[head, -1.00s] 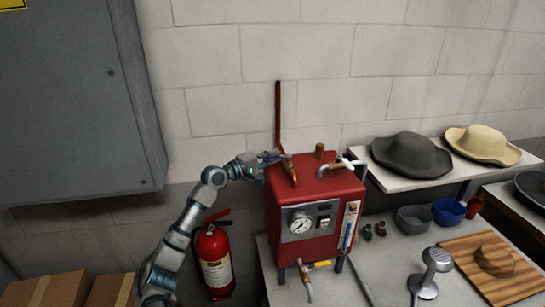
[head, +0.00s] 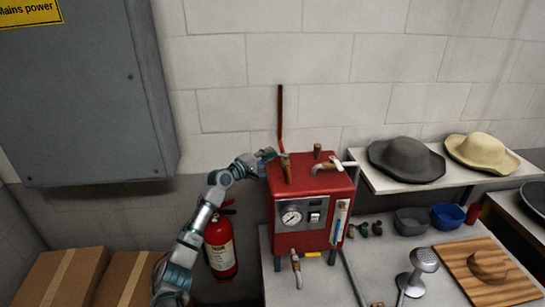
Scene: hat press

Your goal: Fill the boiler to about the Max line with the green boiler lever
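The red boiler (head: 304,226) stands on the grey table, with a round dial on its front. Its sight tube (head: 340,221) is at the front right corner and shows blue inside; the Max line is too small to read. My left gripper (head: 267,155) is at the boiler's top left back edge, beside the copper pipe fitting. Its fingers are too small to tell whether they are open or shut. I cannot make out the green lever; it may be hidden at the gripper. My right gripper is not in view.
A fire extinguisher (head: 221,248) hangs below my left arm. Grey (head: 406,159) and cream (head: 481,153) hats sit on a shelf at right. Bowls, a steamer head (head: 417,272) and a wooden board (head: 480,285) lie on the table. A grey cabinet (head: 84,90) is at upper left.

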